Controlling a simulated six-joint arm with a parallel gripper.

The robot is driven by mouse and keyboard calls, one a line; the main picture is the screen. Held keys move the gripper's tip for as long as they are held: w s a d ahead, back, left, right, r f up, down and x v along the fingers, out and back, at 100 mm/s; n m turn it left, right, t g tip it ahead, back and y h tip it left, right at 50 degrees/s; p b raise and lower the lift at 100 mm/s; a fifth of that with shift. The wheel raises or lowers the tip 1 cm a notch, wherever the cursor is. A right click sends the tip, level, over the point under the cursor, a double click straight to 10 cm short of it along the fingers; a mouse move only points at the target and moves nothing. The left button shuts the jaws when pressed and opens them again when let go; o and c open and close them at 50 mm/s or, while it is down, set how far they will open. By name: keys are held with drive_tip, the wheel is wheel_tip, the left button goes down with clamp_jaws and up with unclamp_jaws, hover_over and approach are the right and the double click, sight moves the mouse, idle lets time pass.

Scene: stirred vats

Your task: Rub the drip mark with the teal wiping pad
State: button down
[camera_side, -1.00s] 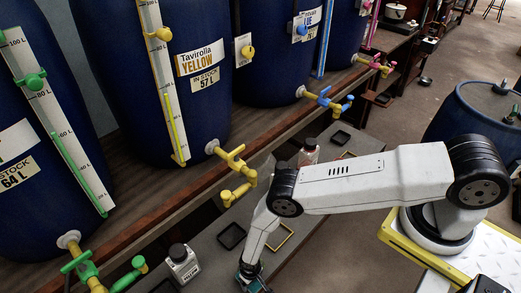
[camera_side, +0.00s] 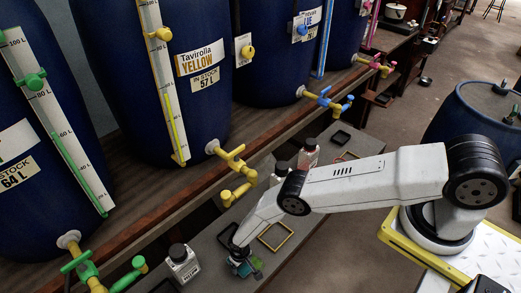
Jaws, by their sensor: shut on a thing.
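My gripper (camera_side: 241,264) is low over the grey bench at the bottom centre, pointing down. It is shut on the teal wiping pad (camera_side: 256,267), which shows only as a small teal patch at the jaws. Whether the pad touches the bench I cannot tell. I cannot make out the drip mark; the gripper and wrist cover part of the bench there.
A white bottle with a black cap (camera_side: 184,264) stands left of my gripper. A yellow square frame (camera_side: 275,236) lies behind it. Another bottle (camera_side: 309,153) stands farther back. The yellow tap (camera_side: 236,190) overhangs the bench from a blue vat (camera_side: 150,90).

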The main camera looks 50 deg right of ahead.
drive_tip(key=shift+w+f, duration=0.1)
drive_tip(key=shift+w, duration=0.4)
drive_tip(key=shift+r, duration=0.4)
drive_tip(key=shift+w+f, duration=0.2)
drive_tip(key=shift+w, duration=0.05)
drive_tip(key=shift+d+f, duration=0.25)
drive_tip(key=shift+d, duration=0.05)
drive_tip(key=shift+w+d+r, duration=0.15)
drive_tip(key=shift+d+r, duration=0.2)
drive_tip(key=shift+d, duration=0.3)
drive_tip(key=shift+r, duration=0.75)
drive_tip(key=s, duration=0.1)
drive_tip(key=s+f, duration=0.1)
drive_tip(key=s, duration=0.1)
drive_tip(key=shift+s+f, duration=0.4)
drive_tip(key=shift+s, duration=2.3)
wheel_tip(320, 180, up, 8)
drive_tip(key=shift+r, duration=0.1)
